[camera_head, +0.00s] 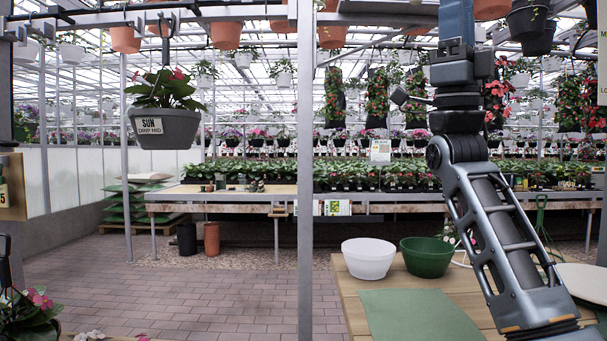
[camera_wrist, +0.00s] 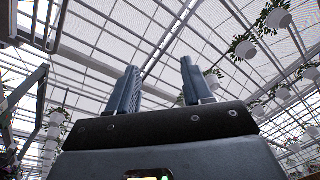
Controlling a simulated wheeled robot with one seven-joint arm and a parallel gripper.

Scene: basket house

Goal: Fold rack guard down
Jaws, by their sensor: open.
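A grey metal rack stands in front of me in the head view, with an upright post (camera_head: 304,200) and a horizontal top rail (camera_head: 215,13). I cannot tell for certain which part is the guard. A grey hanging basket with red flowers, marked SUN (camera_head: 166,128), hangs from the rail by a dark hook. In the wrist view my gripper (camera_wrist: 160,68) points up at the glass roof, its two fingers apart with nothing between them. A grey metal frame (camera_wrist: 38,85) shows at left there. In the head view my arm rises at right, and its end is cut off at the top edge.
A wooden table (camera_head: 350,306) at lower right holds a white bowl (camera_head: 368,262), a green bowl (camera_head: 428,263) and a green mat (camera_head: 415,318). Plant benches run across the back. Terracotta pots (camera_head: 225,36) hang overhead. The brick floor (camera_head: 190,295) at centre left is clear.

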